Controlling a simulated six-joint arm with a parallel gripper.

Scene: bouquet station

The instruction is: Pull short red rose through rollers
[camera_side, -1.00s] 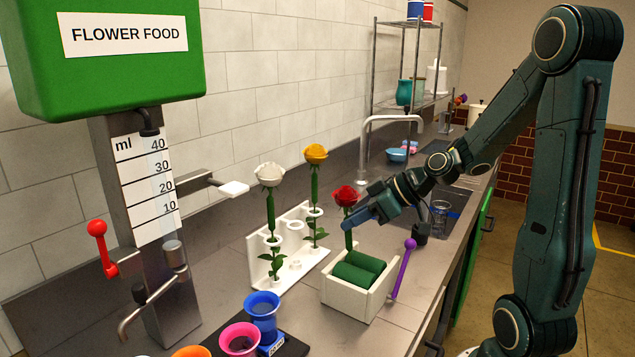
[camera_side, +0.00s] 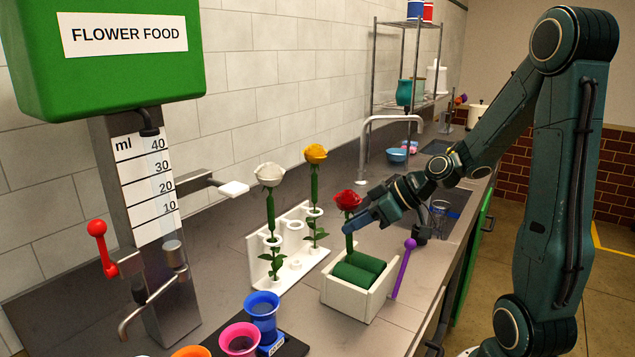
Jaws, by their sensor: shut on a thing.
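The short red rose (camera_side: 347,199) stands upright, with its bloom just above my gripper and its stem (camera_side: 349,243) running down to the rollers. My gripper (camera_side: 352,222) is shut on the rose's stem just under the bloom. The two green rollers (camera_side: 358,270) lie side by side in a white box (camera_side: 345,298) on the counter. The lower end of the stem is hidden at the rollers, so I cannot tell how deep it sits between them. A purple-knobbed lever (camera_side: 404,267) stands at the box's right side.
A white rack (camera_side: 300,258) left of the box holds a white rose (camera_side: 269,175) and a yellow rose (camera_side: 315,154). Blue (camera_side: 263,315) and pink (camera_side: 239,340) cups stand in front. The flower food dispenser (camera_side: 150,215) is at left. A faucet (camera_side: 388,120) and sink lie behind.

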